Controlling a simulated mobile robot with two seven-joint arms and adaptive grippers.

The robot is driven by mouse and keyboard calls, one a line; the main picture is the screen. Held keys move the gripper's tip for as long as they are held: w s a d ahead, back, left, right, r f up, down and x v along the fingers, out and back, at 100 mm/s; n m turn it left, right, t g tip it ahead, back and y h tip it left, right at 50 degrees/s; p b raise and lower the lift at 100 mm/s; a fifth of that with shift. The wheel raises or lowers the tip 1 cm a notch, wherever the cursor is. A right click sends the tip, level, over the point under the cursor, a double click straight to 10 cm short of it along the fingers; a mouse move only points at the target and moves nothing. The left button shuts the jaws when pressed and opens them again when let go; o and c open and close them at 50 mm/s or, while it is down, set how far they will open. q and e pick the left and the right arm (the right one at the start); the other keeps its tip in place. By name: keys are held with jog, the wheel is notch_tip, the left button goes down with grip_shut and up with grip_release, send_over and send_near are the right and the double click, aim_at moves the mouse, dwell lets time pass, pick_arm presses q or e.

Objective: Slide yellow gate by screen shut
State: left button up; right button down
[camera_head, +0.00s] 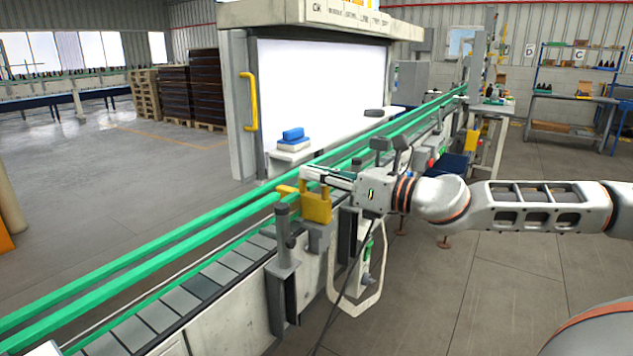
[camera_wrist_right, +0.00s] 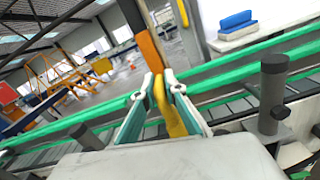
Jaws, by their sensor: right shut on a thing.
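The yellow gate (camera_head: 316,208) sits at the near side of the conveyor, by the green rails and in front of the white screen (camera_head: 325,95). A short yellow arm extends from it leftward toward the rails. My right gripper (camera_head: 312,174) reaches in from the right and is shut on the gate's upper part. In the right wrist view, the yellow piece (camera_wrist_right: 166,112) stands between the two fingers of my right gripper (camera_wrist_right: 164,88). The fingers hide part of the gate. My left gripper is not in view.
Green guide rails (camera_head: 170,258) run along the conveyor (camera_head: 180,300). A grey post (camera_head: 283,240) stands just left of the gate. Blue and white blocks (camera_head: 293,139) lie on a ledge below the screen. A dark cable hangs below my right gripper. Open floor lies on the right.

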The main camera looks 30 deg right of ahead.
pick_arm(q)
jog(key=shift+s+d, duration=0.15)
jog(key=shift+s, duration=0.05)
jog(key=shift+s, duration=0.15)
pick_arm(e)
jog(key=c, duration=2.1)
grip_release()
jog(key=shift+w+a, duration=0.2)
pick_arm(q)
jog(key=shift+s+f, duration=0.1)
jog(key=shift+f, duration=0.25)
pick_arm(e)
jog(key=shift+r, duration=0.15)
jog(key=shift+r, duration=0.3)
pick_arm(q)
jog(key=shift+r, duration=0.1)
pick_arm(e)
notch_tip(320, 180, up, 9)
jog(key=shift+r, duration=0.1)
